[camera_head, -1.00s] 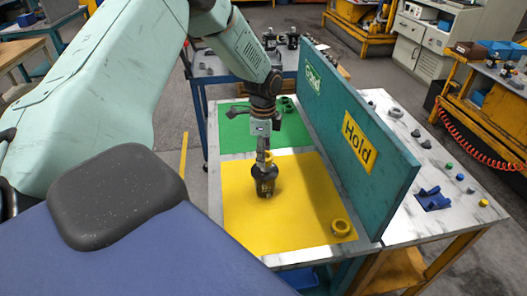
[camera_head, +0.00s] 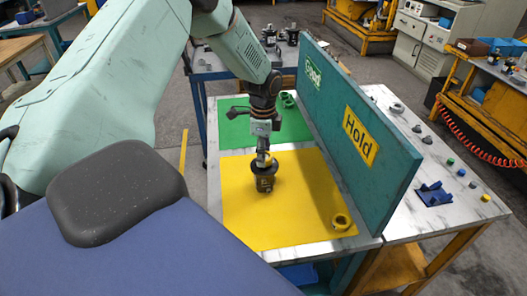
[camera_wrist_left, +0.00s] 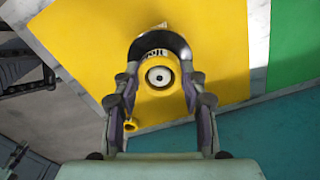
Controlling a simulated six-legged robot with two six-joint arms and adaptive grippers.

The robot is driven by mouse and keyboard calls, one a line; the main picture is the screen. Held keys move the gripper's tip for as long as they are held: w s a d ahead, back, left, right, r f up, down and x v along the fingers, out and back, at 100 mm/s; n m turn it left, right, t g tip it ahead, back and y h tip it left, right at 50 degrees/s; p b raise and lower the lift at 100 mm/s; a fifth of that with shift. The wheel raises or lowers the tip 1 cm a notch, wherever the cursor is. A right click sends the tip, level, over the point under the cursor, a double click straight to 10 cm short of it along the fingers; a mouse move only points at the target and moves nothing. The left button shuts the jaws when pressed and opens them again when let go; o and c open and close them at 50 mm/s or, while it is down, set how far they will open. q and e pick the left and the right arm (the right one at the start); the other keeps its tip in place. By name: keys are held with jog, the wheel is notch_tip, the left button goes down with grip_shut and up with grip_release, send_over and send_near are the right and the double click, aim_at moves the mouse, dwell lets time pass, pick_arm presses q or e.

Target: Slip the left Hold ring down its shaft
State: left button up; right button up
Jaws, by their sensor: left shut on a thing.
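The dark motor (camera_head: 264,184) stands upright on the yellow mat (camera_head: 245,222). My left gripper (camera_head: 266,158) points down over the motor's top and is shut on a yellow Hold ring. In the left wrist view the ring (camera_wrist_left: 158,83) sits between the two fingertips, with a grey round shaft end (camera_wrist_left: 159,76) showing in its middle. The motor's dark rim (camera_wrist_left: 160,41) curves behind it, with part of a Hold label beside the ring. The ring's height along the shaft is hard to tell. My right gripper is not in view.
Another yellow ring (camera_head: 341,222) lies at the mat's near right corner. A teal panel (camera_head: 345,130) with Good and Hold signs stands upright right of the mats. The green mat (camera_head: 265,124) lies behind. Yellow mat around the motor is clear.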

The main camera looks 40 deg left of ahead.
pick_arm(q)
jog(key=o, duration=0.8)
jog(key=shift+o, duration=0.2)
notch_tip(320, 180, up, 6)
jog(key=p, duration=0.6)
jog(key=shift+r, duration=0.15)
